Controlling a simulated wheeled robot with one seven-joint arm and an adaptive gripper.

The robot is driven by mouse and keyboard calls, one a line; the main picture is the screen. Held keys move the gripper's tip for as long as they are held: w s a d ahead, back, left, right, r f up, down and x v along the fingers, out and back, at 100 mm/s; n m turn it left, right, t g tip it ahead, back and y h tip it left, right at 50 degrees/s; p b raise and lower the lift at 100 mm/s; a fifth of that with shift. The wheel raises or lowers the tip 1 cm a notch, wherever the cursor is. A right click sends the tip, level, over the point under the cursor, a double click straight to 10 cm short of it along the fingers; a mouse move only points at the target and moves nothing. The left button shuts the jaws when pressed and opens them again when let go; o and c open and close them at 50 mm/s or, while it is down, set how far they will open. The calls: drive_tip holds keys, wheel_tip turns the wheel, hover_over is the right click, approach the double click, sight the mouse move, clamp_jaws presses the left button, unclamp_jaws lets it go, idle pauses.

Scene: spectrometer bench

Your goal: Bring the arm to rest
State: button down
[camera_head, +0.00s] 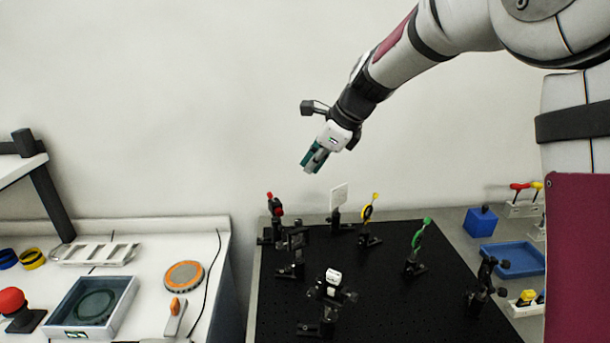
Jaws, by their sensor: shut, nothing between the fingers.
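My gripper (313,160) hangs at the end of my arm, in the air in front of the plain wall. Its fingers point down and to the left, above the back of the black optical breadboard (385,310). The fingers are shut and hold nothing. The gripper is clear of the optics below it. My arm reaches in from the upper right of the view.
The breadboard carries several mounted optics, among them a white plate (338,196), a yellow mount (368,209) and a green mount (420,235). At right are a blue box (481,221) and a blue tray (514,260). A white bench (212,240) stands at left.

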drive_tip(key=shift+s+d+r, duration=0.1)
drive_tip(key=shift+s+r, duration=0.05)
drive_tip(key=shift+r, duration=0.15)
drive_tip(key=s+d+r+n+h, duration=0.1)
drive_tip(key=s+d+r+n, duration=0.15)
drive_tip(key=s, duration=0.35)
drive_tip(key=s+d+r+n, duration=0.1)
drive_tip(key=s+d+n, duration=0.1)
drive_tip(key=s+n, duration=0.3)
drive_tip(key=s+d+r+n+h, duration=0.1)
drive_tip(key=s+d+r+n, duration=0.15)
drive_tip(key=s, duration=0.45)
drive_tip(key=s+d+f+n+h, duration=0.1)
drive_tip(key=s+d+f+n, duration=0.1)
drive_tip(key=s+n, duration=0.3)
drive_tip(key=s+d+f+n+t+h, duration=0.1)
drive_tip(key=s+n, duration=0.5)
drive_tip(key=s, duration=0.6)
drive_tip(key=d+f, duration=0.1)
drive_tip(key=d, duration=0.1)
drive_tip(key=shift+s+d+f+h, duration=0.2)
drive_tip(key=shift+s+d+h, duration=0.05)
drive_tip(key=shift+d+h, duration=0.15)
